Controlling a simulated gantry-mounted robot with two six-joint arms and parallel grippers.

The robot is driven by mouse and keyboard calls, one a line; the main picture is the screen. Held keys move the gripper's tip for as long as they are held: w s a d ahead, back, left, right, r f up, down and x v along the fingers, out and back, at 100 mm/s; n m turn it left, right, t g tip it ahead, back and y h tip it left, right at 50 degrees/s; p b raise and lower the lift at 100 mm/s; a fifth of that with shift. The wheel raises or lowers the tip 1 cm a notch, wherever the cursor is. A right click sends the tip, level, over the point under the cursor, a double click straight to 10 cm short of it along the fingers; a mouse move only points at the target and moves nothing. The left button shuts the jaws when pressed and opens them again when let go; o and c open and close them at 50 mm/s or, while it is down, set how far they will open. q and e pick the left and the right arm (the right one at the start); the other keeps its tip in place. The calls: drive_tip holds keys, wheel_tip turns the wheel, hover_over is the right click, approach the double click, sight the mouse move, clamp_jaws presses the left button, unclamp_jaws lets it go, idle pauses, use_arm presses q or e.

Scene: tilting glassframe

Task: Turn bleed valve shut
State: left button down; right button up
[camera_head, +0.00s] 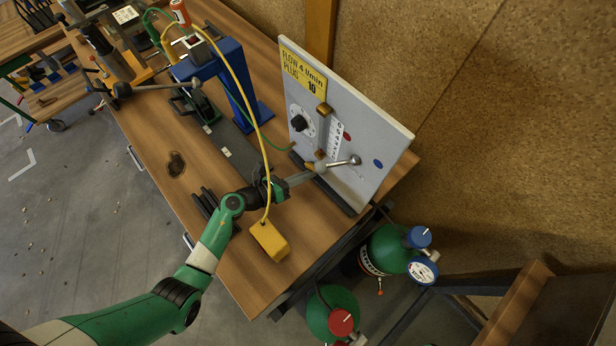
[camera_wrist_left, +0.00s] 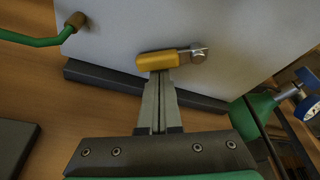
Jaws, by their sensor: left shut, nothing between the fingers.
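The grey panel (camera_head: 370,128) stands upright on the bench, with a yellow label reading "FLOW 4 l/min PLUG 10". A small valve lever (camera_head: 341,163) sits low on its face. In the left wrist view the lever (camera_wrist_left: 157,61) has a yellow handle lying roughly across the picture, with a metal pivot (camera_wrist_left: 198,55) at its right end. My left gripper (camera_head: 314,171) is shut and empty, its fingertips (camera_wrist_left: 160,76) at the lower edge of the yellow handle. I cannot tell whether they touch it. My right gripper is not in view.
A black knob (camera_head: 298,123) and a blue button (camera_head: 378,163) are on the panel. A yellow box (camera_head: 269,241) with a yellow cable lies near the bench edge. A blue stand (camera_head: 236,85) is behind. Green cylinders (camera_head: 390,248) stand below at right.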

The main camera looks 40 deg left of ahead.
use_arm(q)
drive_tip(key=m+p, duration=0.1)
drive_tip(key=r+m+y+p, duration=0.1)
drive_tip(key=shift+w+a+r+m, duration=0.1)
drive_tip(key=shift+a+r+m, duration=0.1)
drive_tip(key=shift+a+m, duration=0.15)
drive_tip(key=shift+a+r+m+y+p, duration=0.3)
drive_tip(key=shift+m+y+p, duration=0.45)
drive_tip(key=shift+m+y, duration=0.1)
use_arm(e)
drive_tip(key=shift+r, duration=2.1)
